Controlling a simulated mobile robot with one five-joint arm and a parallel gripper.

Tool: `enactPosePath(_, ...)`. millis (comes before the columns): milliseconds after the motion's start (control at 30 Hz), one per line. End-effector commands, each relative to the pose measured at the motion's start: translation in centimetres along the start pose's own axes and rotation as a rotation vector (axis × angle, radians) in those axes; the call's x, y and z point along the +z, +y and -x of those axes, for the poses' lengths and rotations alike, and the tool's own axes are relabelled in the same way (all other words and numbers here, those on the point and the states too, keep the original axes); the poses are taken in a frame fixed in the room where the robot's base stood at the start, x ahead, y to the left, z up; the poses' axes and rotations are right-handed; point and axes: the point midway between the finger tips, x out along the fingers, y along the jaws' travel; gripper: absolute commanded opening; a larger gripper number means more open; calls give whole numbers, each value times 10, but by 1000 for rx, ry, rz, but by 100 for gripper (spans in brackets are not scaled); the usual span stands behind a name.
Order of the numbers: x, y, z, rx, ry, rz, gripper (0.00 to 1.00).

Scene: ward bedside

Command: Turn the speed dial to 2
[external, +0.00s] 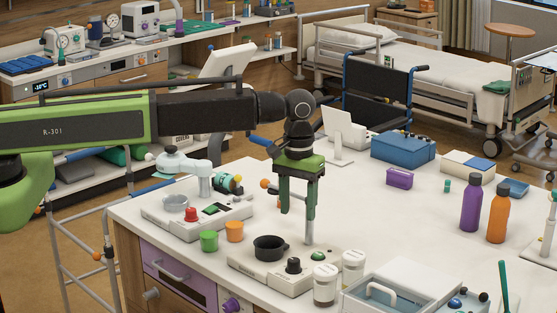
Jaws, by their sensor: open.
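A white device (262,270) with a black cup on its left stands near the front edge of the white table. A black knob (293,265), which looks like the speed dial, sits on its front. Its marks are too small to read, so I cannot tell its setting. A green button (318,256) is to the right of the knob. My gripper (298,212) points down above this device, open and with nothing seen between its fingers. It is apart from the knob. A grey post (309,232) rises from the device just below the right finger; I cannot tell whether they touch.
Two white-lidded jars (325,285) stand close to the device's right. Green and orange cups (209,241) are at its left. A second white device (190,215) with a red button is behind them. Bottles (471,205) stand at right. The table's middle is clear.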

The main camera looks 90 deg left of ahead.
Motion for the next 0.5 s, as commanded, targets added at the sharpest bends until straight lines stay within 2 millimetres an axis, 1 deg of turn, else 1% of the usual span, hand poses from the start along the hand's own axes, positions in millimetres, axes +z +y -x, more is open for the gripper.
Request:
enactPosePath(33,-7,-6,26,0,0,12,52)
enactPosePath(133,-13,-13,34,0,0,25,52)
enactPosePath(367,-15,-16,29,0,0,28,52)
enactPosePath(500,-15,-15,18,0,0,27,52)
